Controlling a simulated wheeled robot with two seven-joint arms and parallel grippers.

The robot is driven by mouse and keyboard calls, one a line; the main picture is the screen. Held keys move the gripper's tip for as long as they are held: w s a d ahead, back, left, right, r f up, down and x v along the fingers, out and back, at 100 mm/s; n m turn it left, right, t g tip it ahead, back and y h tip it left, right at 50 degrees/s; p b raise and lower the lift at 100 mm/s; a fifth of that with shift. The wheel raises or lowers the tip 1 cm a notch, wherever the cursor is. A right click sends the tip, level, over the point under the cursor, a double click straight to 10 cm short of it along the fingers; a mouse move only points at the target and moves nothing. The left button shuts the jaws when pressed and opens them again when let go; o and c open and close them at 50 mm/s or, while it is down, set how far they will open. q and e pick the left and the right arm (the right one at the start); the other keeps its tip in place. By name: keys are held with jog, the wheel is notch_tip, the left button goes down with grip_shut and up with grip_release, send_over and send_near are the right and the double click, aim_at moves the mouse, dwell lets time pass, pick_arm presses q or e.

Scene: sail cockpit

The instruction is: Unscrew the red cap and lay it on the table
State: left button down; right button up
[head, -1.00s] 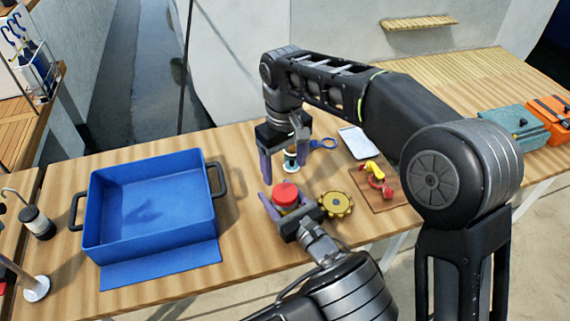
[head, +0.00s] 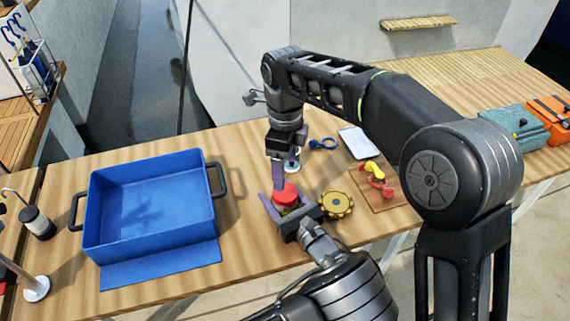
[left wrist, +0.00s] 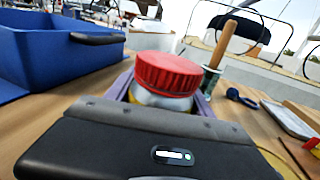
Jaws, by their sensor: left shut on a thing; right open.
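A jar (left wrist: 158,100) with a ridged red cap (head: 285,193) stands on the wooden table (head: 250,250). The red cap also shows large in the left wrist view (left wrist: 168,74). My left gripper (head: 286,204) is shut on the jar, with its purple fingers on either side of the body below the cap. My right gripper (head: 277,178) points down just above the cap, seen nearly edge-on, and is open. Whether its fingertips touch the cap cannot be told. The cap sits on the jar.
A blue bin (head: 150,208) stands on the left. A yellow gear (head: 337,204) lies just right of the jar. A board (head: 393,192) with red and yellow items, a white tray (head: 356,142) and a blue loop (head: 323,144) lie beyond. Bare table is between bin and jar.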

aim_at(285, 191)
jog(key=shift+m, duration=1.1)
jog(key=shift+f, duration=4)
jog(key=shift+c, duration=0.5)
